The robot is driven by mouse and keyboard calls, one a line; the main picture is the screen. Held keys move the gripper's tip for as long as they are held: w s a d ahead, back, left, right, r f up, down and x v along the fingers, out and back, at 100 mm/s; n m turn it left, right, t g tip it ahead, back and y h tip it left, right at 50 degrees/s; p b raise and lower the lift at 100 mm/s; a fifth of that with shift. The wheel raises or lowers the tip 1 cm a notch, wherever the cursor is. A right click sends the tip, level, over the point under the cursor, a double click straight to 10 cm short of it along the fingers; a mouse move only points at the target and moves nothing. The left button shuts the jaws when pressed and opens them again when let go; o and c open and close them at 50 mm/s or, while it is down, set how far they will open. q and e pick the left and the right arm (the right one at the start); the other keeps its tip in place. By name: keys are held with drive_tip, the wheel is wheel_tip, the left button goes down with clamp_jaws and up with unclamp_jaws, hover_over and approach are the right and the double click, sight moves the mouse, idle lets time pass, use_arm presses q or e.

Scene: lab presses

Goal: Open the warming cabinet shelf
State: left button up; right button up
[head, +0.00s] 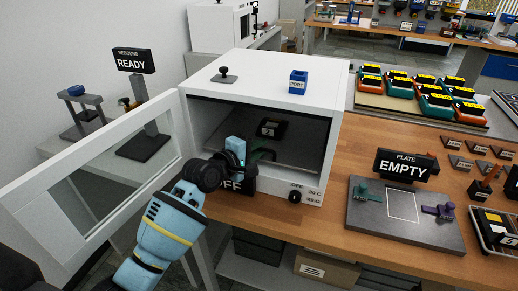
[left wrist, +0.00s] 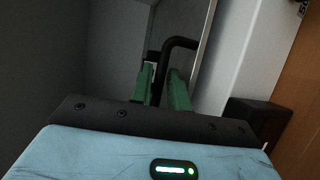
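The white warming cabinet (head: 268,77) stands on the bench with its glass-windowed door (head: 90,190) swung open to the left. Inside is a dark shelf (head: 300,148) with a small black labelled item (head: 271,128) on it. My left gripper (head: 262,154) reaches into the front of the cabinet, its fingers partly hidden by my wrist. In the left wrist view its green fingers (left wrist: 164,90) sit on either side of a bent black handle (left wrist: 180,42) and look closed on it. The handle's lower part is hidden between the fingers. My right gripper is not in view.
A grey plate (head: 405,232) with an "EMPTY" sign (head: 407,166) lies right of the cabinet. Several orange and teal devices (head: 435,104) stand behind it. A blue "PORT" block (head: 298,82) sits on the cabinet roof. A "READY" sign stand (head: 146,145) is behind the open door.

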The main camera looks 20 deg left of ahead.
use_arm(q)
drive_tip(key=shift+w, duration=0.1)
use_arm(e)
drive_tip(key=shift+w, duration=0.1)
use_arm(q)
clamp_jaws()
drive_tip(key=shift+f, duration=0.1)
